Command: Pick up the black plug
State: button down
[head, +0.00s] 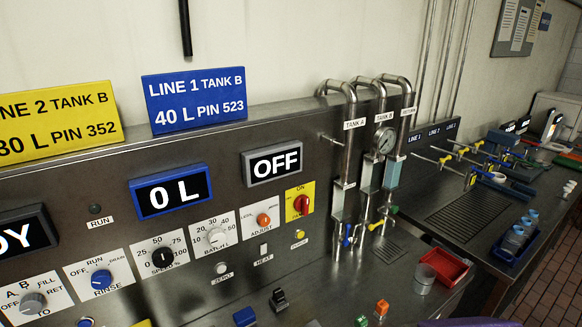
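A small black piece (279,299), which looks like the black plug, stands on the metal bench below the control panel, near the bottom middle of the head view. Similar coloured pieces are near it: a blue one (245,317) to its left, an orange one (382,308) to its right, and a green one (361,321) cut by the bottom edge. My gripper is not in view.
The control panel (225,170) with knobs and displays rises behind the bench. Vertical pipes (351,130) with small valves stand right of it. A clear cup (424,279) and a red tray (446,266) sit at the bench's right. The bench between the black and orange pieces looks clear.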

aim_at(278, 295)
jog(key=l+u, duration=0.1)
jog(key=u, duration=0.9)
jog(key=l+u, duration=0.35)
jog(key=l, duration=0.2)
jog(key=l+u, duration=0.3)
jog(key=l, duration=0.3)
jog(key=k+l+u, duration=0.1)
jog(key=l+u, duration=0.25)
jog(key=l, duration=0.2)
jog(key=k+l+u, duration=0.15)
jog(key=l+u, duration=0.2)
jog(key=l, duration=0.15)
jog(key=k+l, duration=0.15)
jog(key=l, duration=0.2)
jog(key=k+l, duration=0.1)
jog(key=l, duration=0.2)
